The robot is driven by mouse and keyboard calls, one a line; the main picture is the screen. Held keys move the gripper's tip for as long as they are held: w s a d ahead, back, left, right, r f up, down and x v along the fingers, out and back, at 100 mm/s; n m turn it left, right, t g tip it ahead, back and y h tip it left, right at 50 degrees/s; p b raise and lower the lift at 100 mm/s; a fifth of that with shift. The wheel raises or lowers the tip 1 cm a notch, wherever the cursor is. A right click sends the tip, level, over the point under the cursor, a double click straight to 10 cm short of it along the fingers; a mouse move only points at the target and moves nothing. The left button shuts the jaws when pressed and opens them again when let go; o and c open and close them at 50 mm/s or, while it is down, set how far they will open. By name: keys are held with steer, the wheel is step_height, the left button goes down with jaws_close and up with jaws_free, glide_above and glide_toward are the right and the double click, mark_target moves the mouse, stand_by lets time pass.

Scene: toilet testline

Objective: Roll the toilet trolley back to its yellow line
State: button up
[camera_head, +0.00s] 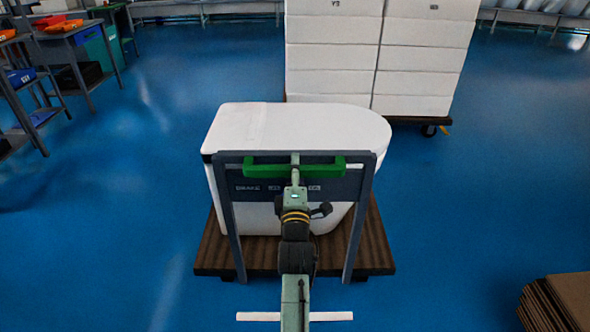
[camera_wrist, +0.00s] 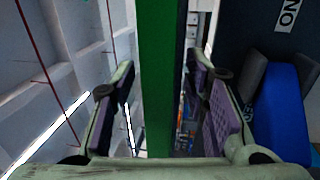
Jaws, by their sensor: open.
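The toilet trolley has a brown wooden deck (camera_head: 375,245) and a grey upright frame (camera_head: 365,205). A large white toilet (camera_head: 290,122) rests on the deck behind the frame. A green handle bar (camera_head: 262,171) runs along the top of the frame. My gripper (camera_head: 295,170) is at the middle of this bar. In the wrist view the green bar (camera_wrist: 160,125) passes between the two open fingers, with gaps on both sides. My arm hides part of the frame and deck. I see no yellow line in either view.
A cart of stacked white boxes (camera_head: 425,60) stands behind the trolley on the right. Tables with coloured bins (camera_head: 60,30) stand at left. Brown cardboard sheets (camera_head: 555,300) lie at lower right. A white floor strip (camera_head: 335,316) lies near me.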

jaws_close()
stand_by(0.3)
stand_by(0.4)
